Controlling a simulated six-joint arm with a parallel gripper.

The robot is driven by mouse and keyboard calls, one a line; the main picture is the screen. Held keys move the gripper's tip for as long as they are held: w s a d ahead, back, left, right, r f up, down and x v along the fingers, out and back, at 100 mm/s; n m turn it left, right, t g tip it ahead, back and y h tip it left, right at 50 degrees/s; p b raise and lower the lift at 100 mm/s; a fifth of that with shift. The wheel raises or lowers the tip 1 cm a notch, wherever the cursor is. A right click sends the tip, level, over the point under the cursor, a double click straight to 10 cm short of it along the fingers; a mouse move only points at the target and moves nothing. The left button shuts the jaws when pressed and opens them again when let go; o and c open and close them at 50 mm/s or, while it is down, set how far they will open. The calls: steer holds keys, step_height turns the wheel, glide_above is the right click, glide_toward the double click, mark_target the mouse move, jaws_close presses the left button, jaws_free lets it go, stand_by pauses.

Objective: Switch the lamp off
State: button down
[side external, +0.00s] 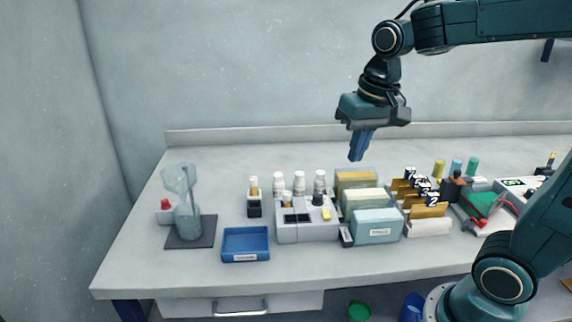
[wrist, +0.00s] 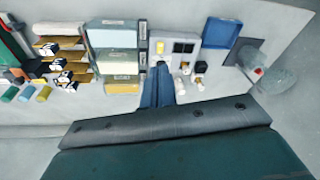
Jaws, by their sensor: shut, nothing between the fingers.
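No thing is plainly recognisable as a lamp. A grey control box (side external: 304,233) with a black knob, dark panels and a yellow piece (side external: 326,215) stands mid-table; it also shows in the wrist view (wrist: 170,35). A small pale box with a red button (side external: 165,204) sits at the far left, behind a clear glass vessel (side external: 187,222). My gripper (side external: 356,158) points down, shut and empty, above the back of the table, higher than the storage boxes. Its blue fingers (wrist: 157,72) also show in the wrist view. It touches nothing that I can see.
A blue tray (side external: 246,258) lies at the front left of the control box. Several white-capped bottles (side external: 299,183) stand behind the box. Storage boxes (side external: 375,226), labelled racks and a green board (side external: 482,203) crowd the right. The front edge and left back are clear.

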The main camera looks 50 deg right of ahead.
mark_target(325, 211)
steer(key=w+d+f+m+g, duration=0.2)
steer(key=w+d+f+m, duration=0.1)
steer(key=w, duration=0.5)
steer(key=shift+d+f+m, duration=0.25)
steer(key=shift+f+m, duration=0.05)
steer(key=shift+f, duration=0.05)
steer(key=shift+f, duration=0.2)
step_height(325, 211, down, 14)
steer(key=shift+r, duration=0.2)
stand_by(0.5)
stand_by(0.3)
